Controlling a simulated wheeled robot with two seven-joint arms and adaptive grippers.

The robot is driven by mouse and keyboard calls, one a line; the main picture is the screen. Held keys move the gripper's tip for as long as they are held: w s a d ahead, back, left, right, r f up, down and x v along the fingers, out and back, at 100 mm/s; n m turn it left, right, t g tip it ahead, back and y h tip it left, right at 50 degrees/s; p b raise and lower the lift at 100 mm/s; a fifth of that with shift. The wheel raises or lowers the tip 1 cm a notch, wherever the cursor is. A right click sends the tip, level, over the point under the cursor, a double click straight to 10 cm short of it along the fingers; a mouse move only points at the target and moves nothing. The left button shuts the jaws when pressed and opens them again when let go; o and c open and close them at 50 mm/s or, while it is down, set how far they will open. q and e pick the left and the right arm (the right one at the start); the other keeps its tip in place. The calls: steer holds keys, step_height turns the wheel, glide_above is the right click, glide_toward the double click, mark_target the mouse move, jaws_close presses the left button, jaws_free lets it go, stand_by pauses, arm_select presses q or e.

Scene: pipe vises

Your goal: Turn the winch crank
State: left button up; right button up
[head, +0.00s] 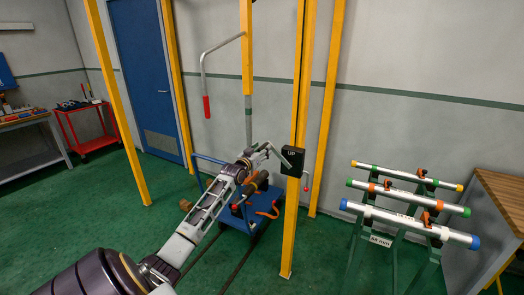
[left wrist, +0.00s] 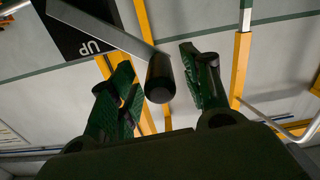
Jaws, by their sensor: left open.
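The winch is a black box marked "UP" (head: 293,158) on a yellow post; it also shows upside down in the left wrist view (left wrist: 72,38). Its grey crank arm (left wrist: 112,32) runs from the box to a dark round handle (left wrist: 160,78). My left gripper (head: 264,152) is at the crank's handle end, left of the box. In the left wrist view its green fingers (left wrist: 158,72) are open, with the handle between them and visible gaps on both sides. In the head view the gripper largely hides the handle. My right gripper is not in view.
Yellow posts (head: 298,90) stand close around the winch. A bent bar with a red grip (head: 206,107) hangs to the left. A blue cart (head: 240,218) stands below my left arm. A pipe rack (head: 400,205) and wooden bench (head: 500,195) are at right.

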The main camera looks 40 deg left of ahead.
arm_select(q)
steer(key=shift+w+a, duration=0.1)
steer(key=shift+w, duration=0.15)
steer(key=shift+c, duration=0.4)
jaws_close()
